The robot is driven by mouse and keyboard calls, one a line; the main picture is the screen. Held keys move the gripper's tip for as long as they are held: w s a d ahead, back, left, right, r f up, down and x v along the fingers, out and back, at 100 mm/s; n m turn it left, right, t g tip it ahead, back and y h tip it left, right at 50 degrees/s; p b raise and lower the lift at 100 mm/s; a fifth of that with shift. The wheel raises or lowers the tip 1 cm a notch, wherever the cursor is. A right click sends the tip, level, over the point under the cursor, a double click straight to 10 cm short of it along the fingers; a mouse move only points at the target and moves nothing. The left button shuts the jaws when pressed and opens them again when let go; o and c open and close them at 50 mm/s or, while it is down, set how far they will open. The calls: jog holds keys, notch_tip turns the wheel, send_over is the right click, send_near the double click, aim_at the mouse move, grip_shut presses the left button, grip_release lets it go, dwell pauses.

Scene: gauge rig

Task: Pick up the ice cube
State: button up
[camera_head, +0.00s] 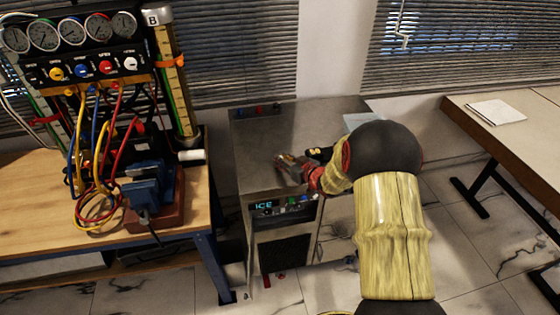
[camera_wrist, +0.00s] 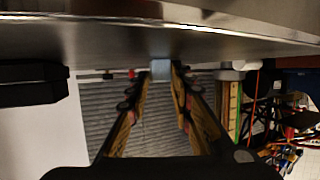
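The ice cube (camera_wrist: 161,70) is a small pale blue block in the wrist view, at the metal top seen along the upper part of that picture. My gripper (camera_wrist: 161,72) has one finger on each side of it, and the cube fills the gap between the fingertips. It looks shut on the cube. Whether the cube rests on the metal or is just clear of it, I cannot tell. In the head view my gripper (camera_head: 285,168) is low over the top of the steel ice machine (camera_head: 258,150), near its front edge. The cube is not discernible there.
A wooden bench (camera_head: 40,205) on the left carries a gauge manifold (camera_head: 75,45), coloured hoses, a blue vise (camera_head: 145,188) and a tall cylinder (camera_head: 172,85). A table (camera_head: 535,125) with white paper (camera_head: 497,112) stands on the right. Blinds hang behind. The machine's rear top looks mostly clear.

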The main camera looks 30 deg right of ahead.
jog(key=c, duration=0.3)
jog(key=shift+c, duration=0.2)
